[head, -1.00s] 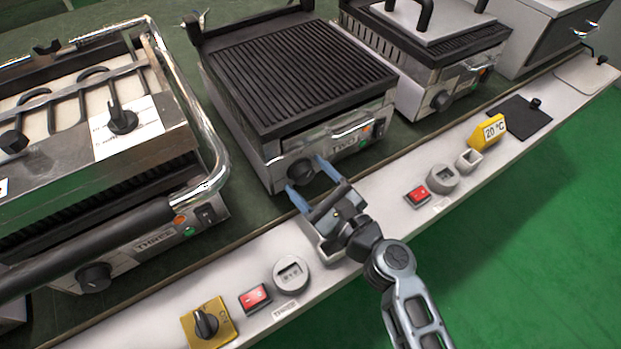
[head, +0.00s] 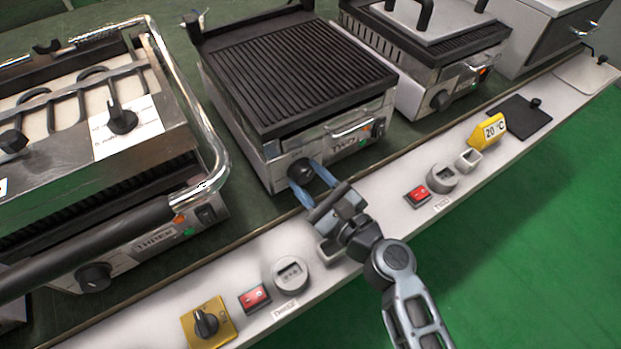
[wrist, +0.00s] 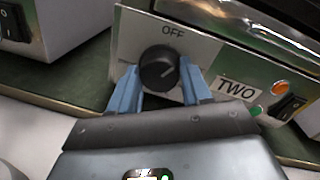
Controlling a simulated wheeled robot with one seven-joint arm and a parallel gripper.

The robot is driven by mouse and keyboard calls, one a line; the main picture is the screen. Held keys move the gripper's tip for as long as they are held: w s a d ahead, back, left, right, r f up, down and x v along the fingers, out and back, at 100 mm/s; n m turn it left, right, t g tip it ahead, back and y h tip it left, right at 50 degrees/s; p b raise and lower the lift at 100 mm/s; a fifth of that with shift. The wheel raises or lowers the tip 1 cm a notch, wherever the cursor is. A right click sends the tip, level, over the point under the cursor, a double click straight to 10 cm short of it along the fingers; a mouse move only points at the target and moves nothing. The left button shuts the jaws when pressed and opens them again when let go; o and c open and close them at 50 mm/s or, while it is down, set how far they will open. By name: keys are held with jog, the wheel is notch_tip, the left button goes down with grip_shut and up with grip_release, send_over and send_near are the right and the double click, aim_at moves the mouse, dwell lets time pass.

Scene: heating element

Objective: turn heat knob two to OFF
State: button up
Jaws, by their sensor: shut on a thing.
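Heat knob two (wrist: 158,68) is a round black dial on the front panel of the middle grill, beside a label TWO (wrist: 237,88). The word OFF (wrist: 173,31) is printed above the knob. The knob's pale pointer line is turned to the right, away from OFF. My gripper (wrist: 160,85) has its blue fingers on either side of the knob, shut on it. In the head view the knob (head: 301,171) shows between the blue fingertips of my gripper (head: 308,178).
Grill three (head: 150,240) with its long handle stands at the left, and another grill (head: 440,100) at the right. Red switches, round counters and a yellow sign (head: 487,131) line the white front ledge (head: 400,215).

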jog(key=shift+s+n+b, duration=0.1)
jog(key=shift+n+b, duration=0.7)
jog(key=shift+n, duration=1.9)
jog(key=shift+a, duration=0.1)
jog(key=o, duration=1)
jog(key=shift+o, duration=0.2)
jog(key=shift+r+v, duration=0.2)
jog(key=shift+v, duration=3.7)
